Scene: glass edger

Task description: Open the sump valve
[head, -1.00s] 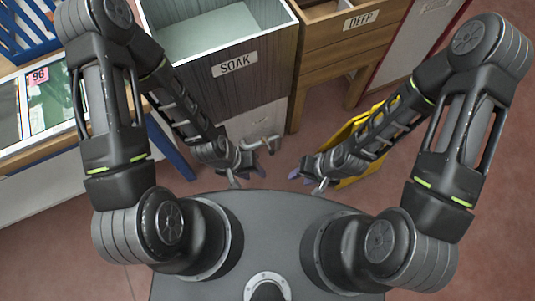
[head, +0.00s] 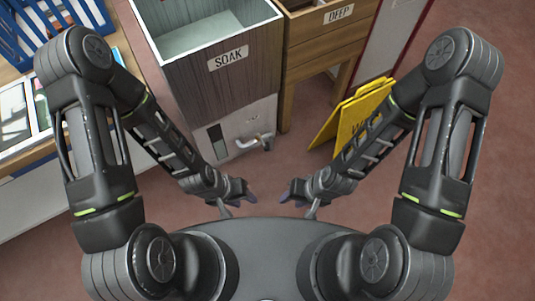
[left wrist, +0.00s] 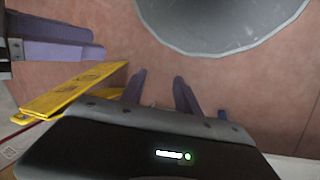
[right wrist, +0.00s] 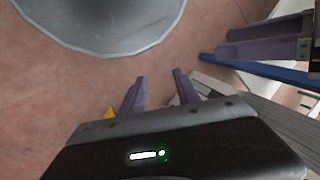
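The sump valve (head: 259,141) is a pipe fitting with a pale lever on the lower front of the SOAK tank (head: 233,93). It sits a little above and right of my left gripper in the head view. My left gripper (head: 250,199) is near the front edge of my base, apart from the valve. In the left wrist view its two purple fingers (left wrist: 158,92) are spread with nothing between them. My right gripper (head: 284,196) faces it across a small gap. In the right wrist view its fingers (right wrist: 160,78) are also spread and empty.
A yellow folding floor sign (head: 353,120) stands beside my right forearm. The wooden DEEP tank (head: 325,47) is behind it. A bench with a blue rack (head: 35,30) stands at the left. The reddish floor (head: 290,160) between the valve and my grippers is clear.

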